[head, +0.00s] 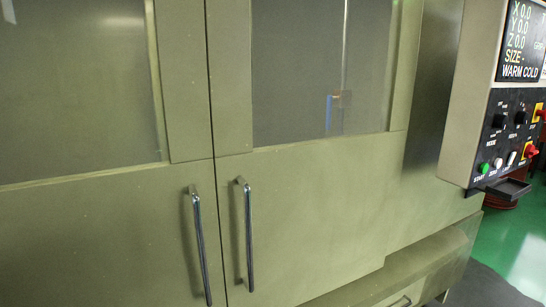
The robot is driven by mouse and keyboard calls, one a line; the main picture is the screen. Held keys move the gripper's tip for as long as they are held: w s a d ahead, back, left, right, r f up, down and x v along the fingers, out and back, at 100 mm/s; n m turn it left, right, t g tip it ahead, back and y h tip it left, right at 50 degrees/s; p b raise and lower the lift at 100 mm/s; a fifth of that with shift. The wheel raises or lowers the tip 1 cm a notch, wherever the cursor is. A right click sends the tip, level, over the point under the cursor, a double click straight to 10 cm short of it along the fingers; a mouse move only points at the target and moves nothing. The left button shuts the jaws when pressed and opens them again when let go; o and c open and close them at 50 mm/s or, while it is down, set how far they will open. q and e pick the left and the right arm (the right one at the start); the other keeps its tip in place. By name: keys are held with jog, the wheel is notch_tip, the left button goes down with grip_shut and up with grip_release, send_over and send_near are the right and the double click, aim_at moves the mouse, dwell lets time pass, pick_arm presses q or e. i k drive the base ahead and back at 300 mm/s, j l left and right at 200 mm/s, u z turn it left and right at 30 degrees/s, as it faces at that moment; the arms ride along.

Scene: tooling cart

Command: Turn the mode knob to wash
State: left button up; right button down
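The control panel (482,105) is at the right edge of the head view, on a box beside the machine. The mode knob (499,120) is a small black knob on it, above a label that seems to read MODE. Its pointer and position marks are too small to read. A second black knob (521,117) sits just right of it. The screen (521,40) above shows X, Y and Z at 0.0, SIZE with a dash, and WARM COLD. Neither of my grippers is in view.
A green start button (484,168), a white button (497,163) and red knobs (531,151) share the panel. A small dark tray (508,190) juts out below. The machine's double doors (300,200) are closed, with two vertical handles (248,235). Green floor (505,250) shows lower right.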

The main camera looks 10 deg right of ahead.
aim_at(500, 121)
jog(key=z, duration=3.1)
jog(key=i+j+z, duration=0.1)
jog(key=z, duration=0.35)
jog(key=j+z, duration=0.15)
jog(key=z, duration=0.3)
jog(key=j+z, duration=0.1)
jog(key=z, duration=0.3)
jog(key=j+z, duration=0.1)
jog(key=z, duration=0.35)
jog(key=j+z, duration=0.15)
jog(key=z, duration=0.3)
